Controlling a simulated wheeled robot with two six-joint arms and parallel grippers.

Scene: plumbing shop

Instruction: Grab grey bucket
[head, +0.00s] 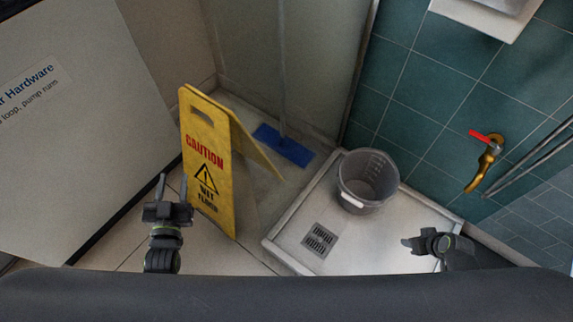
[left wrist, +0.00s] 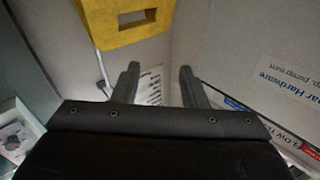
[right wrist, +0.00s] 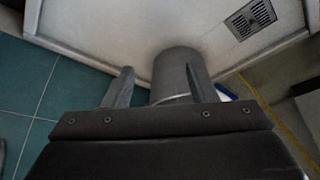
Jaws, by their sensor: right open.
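The grey bucket (head: 368,181) stands upright in the white shower tray (head: 400,243), near the teal tiled wall. A white handle or grip shows on its near side. It also shows in the right wrist view (right wrist: 178,72), beyond and partly behind the fingers. My right gripper (head: 408,243) is low and to the right of the bucket in the head view, apart from it. It is open and empty in the right wrist view (right wrist: 158,82). My left gripper (head: 174,184) is open and empty, left of the yellow sign and away from the bucket.
A yellow caution sign (head: 207,165) stands between my left gripper and the tray. A blue mop head (head: 283,144) lies behind it. A drain grate (head: 319,240) is in the tray. A brass valve with red lever (head: 483,165) juts from the right wall.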

